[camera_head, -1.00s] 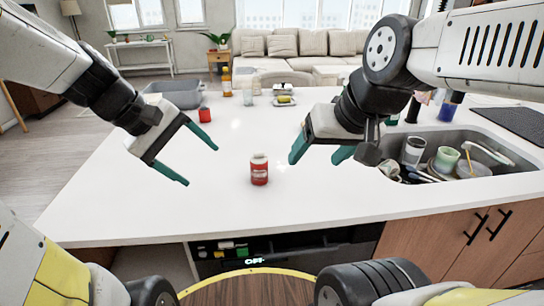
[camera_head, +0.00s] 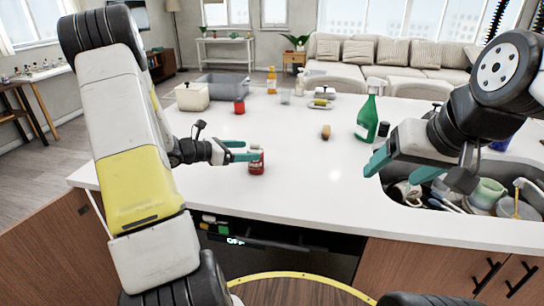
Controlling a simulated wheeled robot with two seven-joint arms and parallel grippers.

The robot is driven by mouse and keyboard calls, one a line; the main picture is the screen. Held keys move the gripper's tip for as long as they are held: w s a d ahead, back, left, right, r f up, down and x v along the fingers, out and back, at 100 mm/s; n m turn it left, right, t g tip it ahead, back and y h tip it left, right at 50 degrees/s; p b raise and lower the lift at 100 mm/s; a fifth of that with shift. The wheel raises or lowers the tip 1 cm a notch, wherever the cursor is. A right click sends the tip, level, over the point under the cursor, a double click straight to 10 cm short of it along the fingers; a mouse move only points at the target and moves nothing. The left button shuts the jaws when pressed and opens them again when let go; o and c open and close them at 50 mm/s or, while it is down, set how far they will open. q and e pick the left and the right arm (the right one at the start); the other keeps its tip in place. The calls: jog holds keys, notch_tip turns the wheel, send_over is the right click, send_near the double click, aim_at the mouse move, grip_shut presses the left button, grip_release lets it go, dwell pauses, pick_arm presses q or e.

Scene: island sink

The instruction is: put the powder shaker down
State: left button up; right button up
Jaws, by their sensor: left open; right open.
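The powder shaker (camera_head: 257,163), a small red can with a pale label, stands upright on the white island counter (camera_head: 300,205) near its front edge. My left gripper (camera_head: 248,151) is open, with its teal fingers at the shaker's left side and upper part. I cannot tell whether the fingers touch it or how far they reach around it. My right gripper (camera_head: 378,158) is open and empty, above the counter by the left edge of the sink.
The sink (camera_head: 408,205) at the right holds cups and dishes. A green spray bottle (camera_head: 368,115), a small brown object (camera_head: 326,132) and another red can (camera_head: 239,106) stand farther back, with a cream box (camera_head: 192,97) and grey bin (camera_head: 223,86). The counter right of the shaker is clear.

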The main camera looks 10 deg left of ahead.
aim_at(256, 150)
pick_arm(q)
jog(key=x, duration=0.7)
jog(key=shift+w+f, duration=0.15)
jog(key=shift+w, duration=0.05)
jog(key=c, duration=1.4)
jog(key=shift+c, duration=1.1)
